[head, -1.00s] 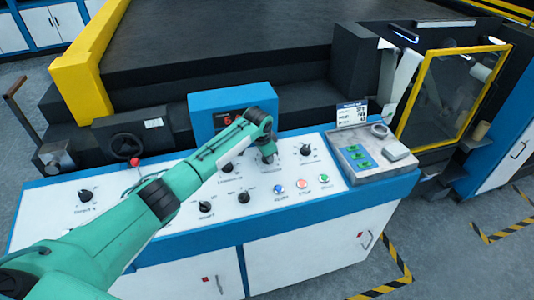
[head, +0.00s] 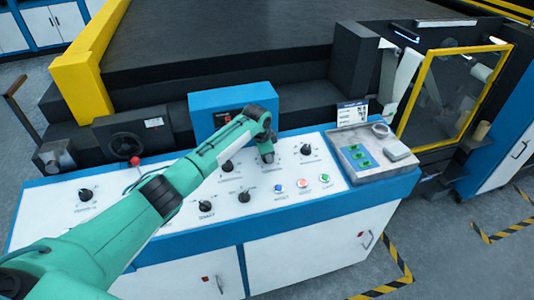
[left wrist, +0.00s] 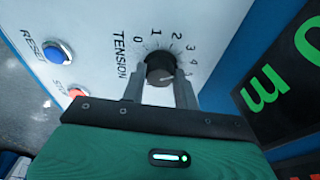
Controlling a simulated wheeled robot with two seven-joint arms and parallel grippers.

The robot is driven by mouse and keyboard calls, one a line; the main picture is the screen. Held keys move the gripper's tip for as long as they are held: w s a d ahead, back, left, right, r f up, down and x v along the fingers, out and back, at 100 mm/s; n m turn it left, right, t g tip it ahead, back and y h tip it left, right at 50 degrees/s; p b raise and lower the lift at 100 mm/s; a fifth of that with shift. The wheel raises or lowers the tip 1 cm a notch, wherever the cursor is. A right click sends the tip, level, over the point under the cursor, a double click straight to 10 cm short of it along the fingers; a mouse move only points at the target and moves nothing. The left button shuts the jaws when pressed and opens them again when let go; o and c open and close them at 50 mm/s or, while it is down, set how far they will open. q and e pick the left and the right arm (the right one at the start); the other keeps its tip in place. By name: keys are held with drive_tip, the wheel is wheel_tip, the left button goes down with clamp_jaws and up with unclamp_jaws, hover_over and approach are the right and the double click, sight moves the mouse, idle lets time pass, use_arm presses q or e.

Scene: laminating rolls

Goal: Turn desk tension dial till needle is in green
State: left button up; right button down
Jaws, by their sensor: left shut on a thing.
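The tension dial is a black round knob (left wrist: 160,66) on the white desk panel, with printed numbers from 0 upward and the word TENSION beside it in the left wrist view. My left gripper (left wrist: 160,86) is shut on this knob, one finger on each side. In the head view my left gripper (head: 267,157) points down at the panel and hides the dial. No needle or green zone can be made out. The blue-framed display (head: 204,120) behind the panel is partly covered by my left arm. My right gripper is not in view.
Other black knobs, such as one at the right (head: 306,149), stand close around my gripper. Blue (head: 280,186), red and green buttons lie in front. A grey tray (head: 350,172) with green buttons is at the right end. A dark screen with green characters (left wrist: 285,75) is close by.

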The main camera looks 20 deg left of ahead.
use_arm(q)
drive_tip(key=o, duration=1)
drive_tip(key=b+v, duration=0.3)
drive_tip(key=v, duration=1)
drive_tip(key=shift+r+b, duration=0.4)
drive_tip(key=shift+s+f, duration=0.1)
